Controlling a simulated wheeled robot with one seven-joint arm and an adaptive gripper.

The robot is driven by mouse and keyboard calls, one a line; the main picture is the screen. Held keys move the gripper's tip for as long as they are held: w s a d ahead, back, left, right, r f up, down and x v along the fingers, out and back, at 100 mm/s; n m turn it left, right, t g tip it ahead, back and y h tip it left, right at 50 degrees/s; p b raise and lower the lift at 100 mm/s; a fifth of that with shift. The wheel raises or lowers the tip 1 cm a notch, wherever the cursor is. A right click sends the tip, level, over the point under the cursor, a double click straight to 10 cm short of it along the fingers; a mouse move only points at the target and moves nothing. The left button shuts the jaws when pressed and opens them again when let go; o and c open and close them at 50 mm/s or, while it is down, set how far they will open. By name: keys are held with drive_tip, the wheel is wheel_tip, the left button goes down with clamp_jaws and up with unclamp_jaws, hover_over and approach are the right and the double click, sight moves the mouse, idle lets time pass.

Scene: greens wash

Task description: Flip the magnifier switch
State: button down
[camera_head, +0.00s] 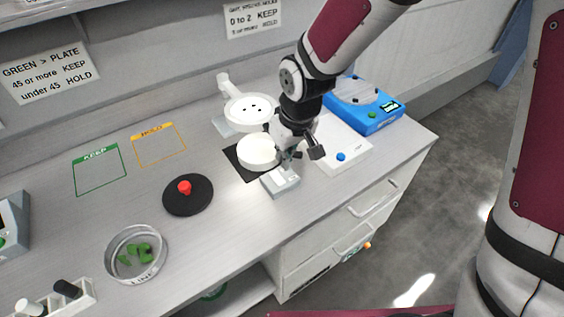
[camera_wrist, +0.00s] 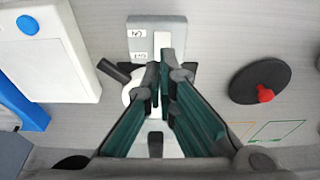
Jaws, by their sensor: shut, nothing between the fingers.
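A small pale grey box (camera_head: 281,181), which looks like the magnifier switch, sits on the counter in front of a round white piece (camera_head: 258,150) on a black square. In the wrist view the box (camera_wrist: 174,25) has two small labels and a white strip down its middle. My gripper (camera_head: 290,157) is shut and empty; its fingertips (camera_wrist: 161,78) are over the near end of that strip. I cannot tell whether they touch it. A white round head with dark dots (camera_head: 252,109), on a pale arm, stands behind. The fingers hide part of the switch.
A white device with a blue button (camera_head: 340,157) and a blue scale (camera_head: 364,106) stand right of my gripper. A black disc with a red knob (camera_head: 187,195) and a glass dish of greens (camera_head: 136,254) are left. The counter's front edge is close.

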drive_tip(key=r, duration=0.1)
drive_tip(key=s+d+r, duration=0.1)
drive_tip(key=r, duration=0.1)
drive_tip(key=s+r, duration=0.1)
drive_tip(key=r, duration=0.1)
drive_tip(key=shift+s+d, duration=0.25)
drive_tip(key=shift+d, duration=0.1)
drive_tip(key=s+d+r+m+t+h, duration=0.1)
drive_tip(key=s+d+r+m+t, duration=0.3)
drive_tip(key=d+r, duration=0.6)
drive_tip(key=s+d+r+m, duration=0.1)
drive_tip(key=s+d+r, duration=0.2)
drive_tip(key=s, duration=0.3)
drive_tip(key=s+d+r+m, duration=0.1)
drive_tip(key=s+d+r, duration=0.2)
drive_tip(key=s, duration=0.3)
drive_tip(key=shift+s+d+r+m+g, duration=0.15)
drive_tip(key=shift+d+r+m+g, duration=0.2)
drive_tip(key=shift+r, duration=0.5)
